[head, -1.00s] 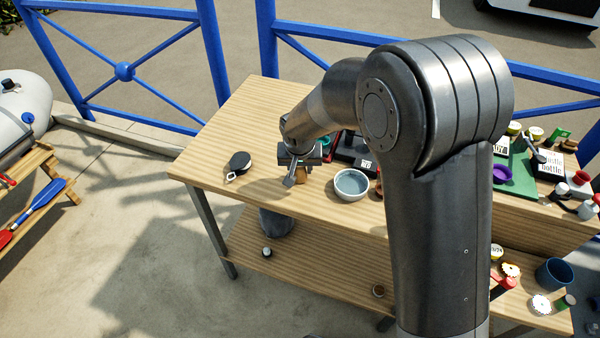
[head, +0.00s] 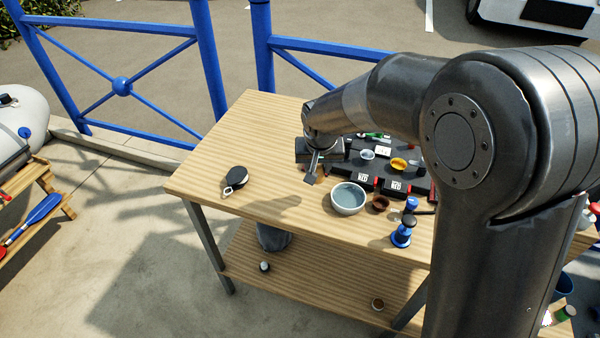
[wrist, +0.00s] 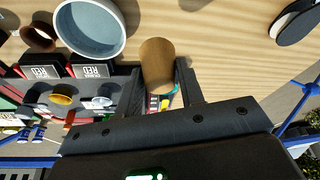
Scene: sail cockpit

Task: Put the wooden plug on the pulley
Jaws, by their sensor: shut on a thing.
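The wooden plug (wrist: 157,62) is a brown tapered cylinder. In the wrist view it sits between the two dark fingers of my gripper (wrist: 162,88), which is shut on it. In the head view my gripper (head: 313,170) is over the table, and the plug is mostly hidden behind a finger. The pulley (head: 236,179), a black block with a light metal shackle, lies on the bare left part of the table, left of my gripper. In the wrist view the pulley (wrist: 297,20) is cut off at the top right corner.
A grey-blue bowl (head: 348,198) stands right of my gripper, with a small brown cup (head: 379,204) and a blue spool-like thing (head: 403,232) beyond it. A black organizer (head: 385,160) holds small parts. The table between gripper and pulley is clear. A blue railing (head: 120,86) runs behind.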

